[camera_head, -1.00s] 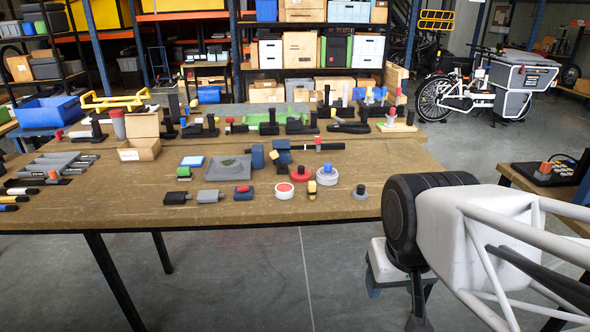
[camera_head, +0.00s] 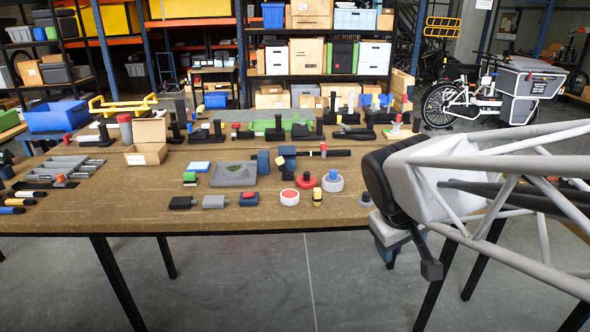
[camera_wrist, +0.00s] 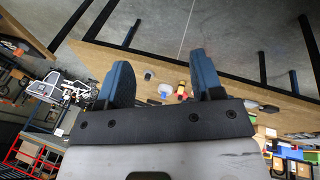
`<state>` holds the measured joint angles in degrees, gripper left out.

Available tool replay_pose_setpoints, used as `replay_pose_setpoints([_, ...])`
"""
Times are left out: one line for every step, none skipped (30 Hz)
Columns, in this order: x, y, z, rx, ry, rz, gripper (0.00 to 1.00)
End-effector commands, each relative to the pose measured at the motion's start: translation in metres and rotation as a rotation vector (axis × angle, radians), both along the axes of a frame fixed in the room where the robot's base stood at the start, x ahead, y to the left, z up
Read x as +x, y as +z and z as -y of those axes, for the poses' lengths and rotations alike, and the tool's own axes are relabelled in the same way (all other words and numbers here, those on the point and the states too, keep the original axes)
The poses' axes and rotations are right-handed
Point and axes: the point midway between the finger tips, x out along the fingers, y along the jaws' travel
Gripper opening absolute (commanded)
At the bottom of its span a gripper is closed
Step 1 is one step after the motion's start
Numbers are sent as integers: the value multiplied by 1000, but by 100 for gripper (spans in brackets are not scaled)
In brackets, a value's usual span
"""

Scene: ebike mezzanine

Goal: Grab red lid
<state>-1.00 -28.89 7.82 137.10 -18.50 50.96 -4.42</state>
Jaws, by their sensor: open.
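A red round lid with a dark upright knob (camera_head: 306,182) lies near the middle of the brown table, towards its front edge. A white round piece with a red top (camera_head: 290,197) lies just in front of it to the left. My gripper (camera_wrist: 160,82) is open in the wrist view, its two blue fingers wide apart with nothing held between them. In the head view my gripper hangs off the table's front right edge, to the right of the lid and apart from it.
A grey-white round piece with a blue knob (camera_head: 333,182) stands right beside the lid. A small yellow-and-black piece (camera_head: 317,197) and a grey knobbed piece (camera_head: 364,200) are close by. The brown table (camera_head: 130,210) has bare room at its front left.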

Motion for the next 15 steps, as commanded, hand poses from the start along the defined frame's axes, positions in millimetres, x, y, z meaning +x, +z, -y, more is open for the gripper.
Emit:
replay_pose_setpoints([17, 1, 4, -43, 39, -6, 60])
replay_pose_setpoints([26, 2, 6, -70, 64, -9, 60])
replay_pose_setpoints([38, 3, 9, -106, 98, -13, 60])
replay_pose_setpoints([48, 5, 11, -132, 122, -15, 60])
replay_pose_setpoints([57, 5, 13, -159, 147, -19, 60])
replay_pose_setpoints([69, 6, 15, -194, 183, -24, 60])
replay_pose_setpoints([79, 7, 16, -221, 208, -27, 60])
replay_pose_setpoints([89, 7, 18, -247, 234, -30, 60])
replay_pose_setpoints([102, 9, 19, -282, 269, -33, 60])
replay_pose_setpoints([112, 8, 20, -308, 296, -39, 60])
replay_pose_setpoints([121, 9, 21, -334, 321, -43, 60])
replay_pose_setpoints([135, 8, 23, -368, 356, -49, 60])
replay_pose_setpoints([145, 9, 23, -394, 384, -53, 60])
replay_pose_setpoints([155, 9, 24, -419, 410, -56, 60])
replay_pose_setpoints([168, 8, 24, -453, 446, -63, 60])
